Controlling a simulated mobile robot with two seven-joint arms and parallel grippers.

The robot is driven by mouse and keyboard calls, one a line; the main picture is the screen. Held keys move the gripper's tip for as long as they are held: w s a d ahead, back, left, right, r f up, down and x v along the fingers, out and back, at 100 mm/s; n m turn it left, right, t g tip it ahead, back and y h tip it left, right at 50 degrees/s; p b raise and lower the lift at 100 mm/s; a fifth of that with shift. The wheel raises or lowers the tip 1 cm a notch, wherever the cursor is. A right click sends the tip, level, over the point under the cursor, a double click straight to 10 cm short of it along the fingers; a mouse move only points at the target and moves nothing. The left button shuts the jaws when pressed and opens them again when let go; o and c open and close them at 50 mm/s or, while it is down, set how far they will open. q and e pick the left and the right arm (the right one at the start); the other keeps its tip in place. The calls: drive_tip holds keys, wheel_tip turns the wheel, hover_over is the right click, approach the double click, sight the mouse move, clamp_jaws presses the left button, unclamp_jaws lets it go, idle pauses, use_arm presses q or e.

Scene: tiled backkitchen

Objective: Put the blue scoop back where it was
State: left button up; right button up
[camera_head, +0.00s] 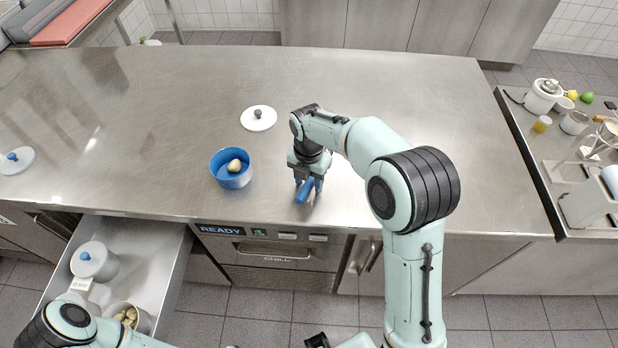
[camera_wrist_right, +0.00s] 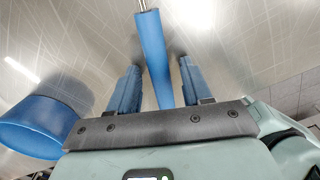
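The blue scoop's handle (camera_head: 305,190) is at my right gripper (camera_head: 309,183), low over the steel counter near its front edge. In the right wrist view the blue handle (camera_wrist_right: 154,55) runs between the two blue fingers (camera_wrist_right: 158,88), with a visible gap on each side. The fingers are apart, so the right gripper looks open around or just above the handle. A thin metal shank shows at the handle's far end; the rest of the scoop is out of view there. My left arm shows at the lower left; its gripper is not visible.
A blue pot (camera_head: 230,181) with a pale round item stands left of the gripper. A grey-knobbed lid (camera_head: 258,121) lies behind it, and a blue-knobbed lid (camera_head: 17,166) lies far left. The open drawer (camera_head: 172,262) holds a lidded pot (camera_head: 96,266) and an open pot (camera_head: 143,321).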

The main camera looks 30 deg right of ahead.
sight(309, 182)
use_arm(q)
drive_tip(key=shift+w+r+p, duration=0.45)
drive_tip(key=shift+r, duration=0.15)
drive_tip(key=shift+w+r+p, duration=0.4)
drive_tip(key=shift+r+p, duration=0.05)
drive_tip(key=shift+r, duration=0.15)
use_arm(e)
wheel_tip(309, 182, up, 12)
drive_tip(key=shift+a, duration=0.1)
